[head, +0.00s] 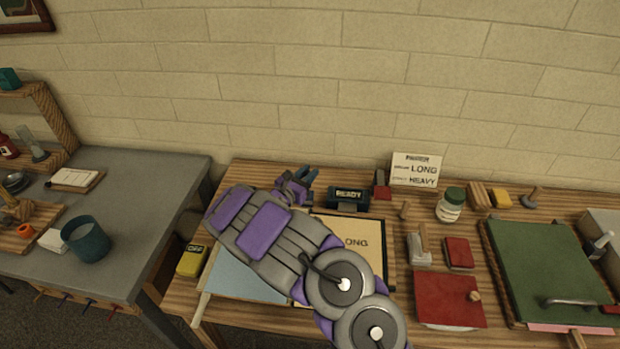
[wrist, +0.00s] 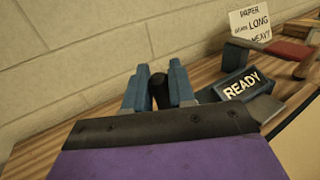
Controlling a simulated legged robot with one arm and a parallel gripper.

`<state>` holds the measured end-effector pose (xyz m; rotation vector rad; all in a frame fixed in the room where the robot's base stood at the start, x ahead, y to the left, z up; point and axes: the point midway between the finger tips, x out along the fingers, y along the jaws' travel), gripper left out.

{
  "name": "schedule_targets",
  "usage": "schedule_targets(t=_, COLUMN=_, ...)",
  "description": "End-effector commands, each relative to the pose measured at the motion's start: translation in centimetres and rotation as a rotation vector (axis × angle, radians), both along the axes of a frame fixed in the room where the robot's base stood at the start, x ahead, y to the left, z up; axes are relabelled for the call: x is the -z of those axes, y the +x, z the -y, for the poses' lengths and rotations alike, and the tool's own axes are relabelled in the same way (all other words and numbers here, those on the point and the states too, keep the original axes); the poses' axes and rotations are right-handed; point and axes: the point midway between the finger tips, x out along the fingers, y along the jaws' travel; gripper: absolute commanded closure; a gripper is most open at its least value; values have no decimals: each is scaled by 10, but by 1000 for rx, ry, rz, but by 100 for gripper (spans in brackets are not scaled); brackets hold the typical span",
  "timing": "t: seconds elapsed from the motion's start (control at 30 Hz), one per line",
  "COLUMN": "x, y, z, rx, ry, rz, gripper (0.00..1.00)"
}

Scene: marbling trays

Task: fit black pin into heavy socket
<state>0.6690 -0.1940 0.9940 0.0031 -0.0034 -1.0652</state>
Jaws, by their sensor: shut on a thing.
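My gripper (head: 306,177) is near the back edge of the wooden table, left of the dark READY block (head: 348,197). In the wrist view its blue fingers (wrist: 158,76) are shut on the black pin (wrist: 159,92), which shows as a dark rounded end between them. The READY block (wrist: 238,86) is just right of the fingers, apart from them. A cream board (head: 361,226) lettered "ONG" lies partly under my arm. I cannot make out the heavy socket; my arm covers part of the board.
A card (head: 416,169) reading LONG and HEAVY stands at the back. A jar (head: 450,205), a red pad (head: 448,299) and a green board (head: 548,264) are to the right. A yellow OFF box (head: 192,260) is at the left edge. The wall is close behind.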

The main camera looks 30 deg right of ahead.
Motion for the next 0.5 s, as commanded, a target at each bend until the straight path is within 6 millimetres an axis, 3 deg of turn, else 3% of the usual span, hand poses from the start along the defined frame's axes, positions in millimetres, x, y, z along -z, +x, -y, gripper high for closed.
schedule_targets(t=0.5, x=12, y=0, z=0, rx=-1, ry=-1, rz=0, gripper=100)
